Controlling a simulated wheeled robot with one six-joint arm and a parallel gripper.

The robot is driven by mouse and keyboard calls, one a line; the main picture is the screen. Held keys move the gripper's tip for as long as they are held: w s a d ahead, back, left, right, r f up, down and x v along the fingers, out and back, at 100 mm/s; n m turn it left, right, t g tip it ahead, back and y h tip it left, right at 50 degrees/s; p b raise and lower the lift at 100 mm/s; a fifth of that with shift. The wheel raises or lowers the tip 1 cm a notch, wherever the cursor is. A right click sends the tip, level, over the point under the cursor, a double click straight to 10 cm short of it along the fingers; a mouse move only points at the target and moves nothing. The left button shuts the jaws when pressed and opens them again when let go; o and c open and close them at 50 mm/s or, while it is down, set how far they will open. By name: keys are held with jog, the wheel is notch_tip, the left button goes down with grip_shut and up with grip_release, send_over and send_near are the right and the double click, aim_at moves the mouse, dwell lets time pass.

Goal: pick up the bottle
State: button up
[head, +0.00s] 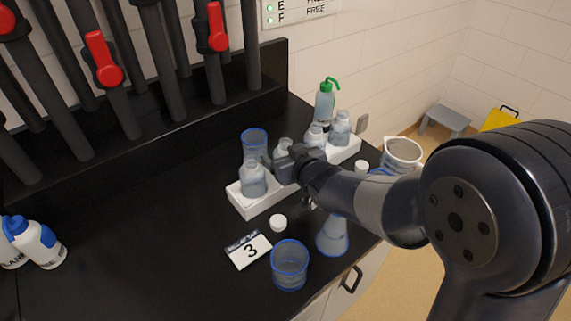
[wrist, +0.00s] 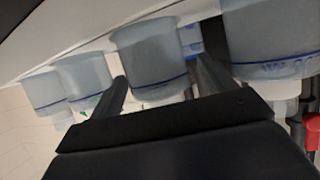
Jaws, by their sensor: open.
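Several translucent plastic bottles with blue marks stand in a white rack (head: 262,207) on the black bench. The bottle (head: 283,147) second from the rack's near end is partly hidden by my gripper (head: 288,164). In the wrist view, which shows the bottles neck-down, this bottle (wrist: 152,55) lies between the two fingers of my gripper (wrist: 161,72). The fingers are apart, one on each side. Whether either finger touches it I cannot tell. The near-end bottle (head: 252,181) is on the right in the wrist view (wrist: 272,40). Which bottle the task means is not marked.
Two more bottles (head: 315,136) (head: 340,126) stand farther along the rack. A blue-rimmed beaker (head: 254,140) stands behind it. A flask (head: 333,236), a beaker (head: 289,266), a white cap (head: 278,223) and a card marked 3 (head: 248,250) are in front.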

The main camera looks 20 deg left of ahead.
jog(key=shift+c, duration=0.2)
jog(key=c, duration=1)
